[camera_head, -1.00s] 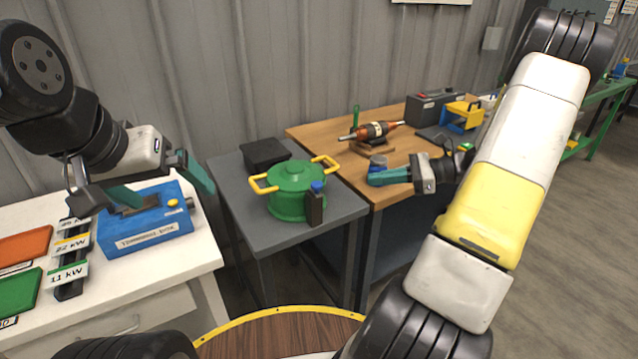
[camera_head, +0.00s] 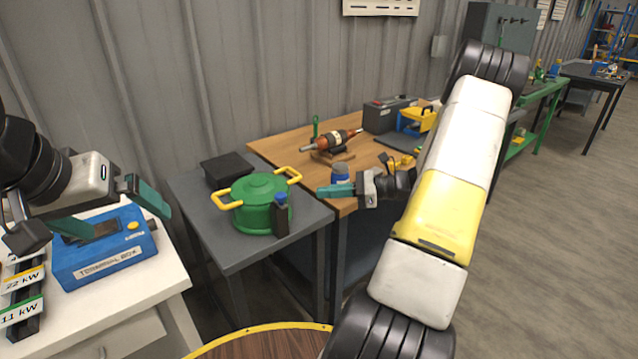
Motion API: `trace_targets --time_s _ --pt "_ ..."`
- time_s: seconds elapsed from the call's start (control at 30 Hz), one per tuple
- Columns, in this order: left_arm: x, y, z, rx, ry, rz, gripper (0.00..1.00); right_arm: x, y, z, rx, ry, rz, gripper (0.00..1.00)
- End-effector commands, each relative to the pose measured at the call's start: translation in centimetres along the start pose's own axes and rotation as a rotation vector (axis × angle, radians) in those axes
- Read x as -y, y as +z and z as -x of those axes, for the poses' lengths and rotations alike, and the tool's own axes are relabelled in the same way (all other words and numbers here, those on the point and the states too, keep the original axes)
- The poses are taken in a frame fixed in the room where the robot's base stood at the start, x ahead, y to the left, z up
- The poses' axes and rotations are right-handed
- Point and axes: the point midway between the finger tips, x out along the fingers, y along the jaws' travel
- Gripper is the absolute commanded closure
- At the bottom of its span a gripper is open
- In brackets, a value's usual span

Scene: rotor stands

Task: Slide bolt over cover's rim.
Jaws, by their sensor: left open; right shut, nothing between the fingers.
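A green round pot with a green cover (camera_head: 258,188) and two yellow handles stands on a grey table. A dark upright bolt block with a blue top (camera_head: 281,218) is at the front right of the pot's rim. I cannot tell whether it reaches over the rim. My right gripper (camera_head: 322,191) is shut and empty, to the right of the pot and apart from it, pointing left towards it. My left gripper (camera_head: 110,212) is open and empty, over the blue terminal box (camera_head: 108,262) at the left, well away from the pot.
A black box (camera_head: 227,168) sits behind the pot. A wooden bench (camera_head: 275,150) at the right holds an orange rotor (camera_head: 332,141), a blue-topped jar (camera_head: 340,173) and a toolbox. The grey table's front left is clear.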

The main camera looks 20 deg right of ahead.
Motion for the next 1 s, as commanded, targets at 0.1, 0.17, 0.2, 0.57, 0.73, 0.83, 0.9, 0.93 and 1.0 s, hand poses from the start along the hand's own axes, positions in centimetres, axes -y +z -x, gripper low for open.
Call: trace_targets --time_s 0.1,0.17,0.2,0.57,0.73,0.83,0.9,0.93,1.0 --pt "0.0 0.0 0.0 0.000 0.000 0.000 0.00 -0.1 0.0 -2.7 0.001 0.004 -0.002 1.00" --pt "0.0 0.0 0.0 0.000 0.000 0.000 0.00 -0.1 0.0 -3.9 0.002 0.003 -0.002 1.00" --pt "0.0 0.0 0.0 0.000 0.000 0.000 0.00 -0.1 0.0 -4.7 0.001 0.004 -0.001 1.00" --pt "0.0 0.0 0.0 0.000 0.000 0.000 0.00 0.0 -0.1 -8.2 -0.001 0.000 -0.001 1.00" --pt "0.0 0.0 0.0 0.000 0.000 0.000 0.00 0.0 -0.1 -8.3 -0.001 -0.001 -0.001 1.00" --pt "0.0 0.0 0.0 0.000 0.000 0.000 0.00 0.0 -0.1 -8.2 -0.001 -0.001 -0.001 1.00" --pt "0.0 0.0 0.0 0.000 0.000 0.000 0.00 0.0 0.0 -8.3 -0.001 -0.001 0.000 1.00" --pt "0.0 0.0 0.0 0.000 0.000 0.000 0.00 0.1 0.0 -8.3 -0.001 0.000 0.000 1.00" --pt "0.0 0.0 0.0 0.000 0.000 0.000 0.00 0.5 0.0 -8.8 -0.001 0.001 0.001 1.00"
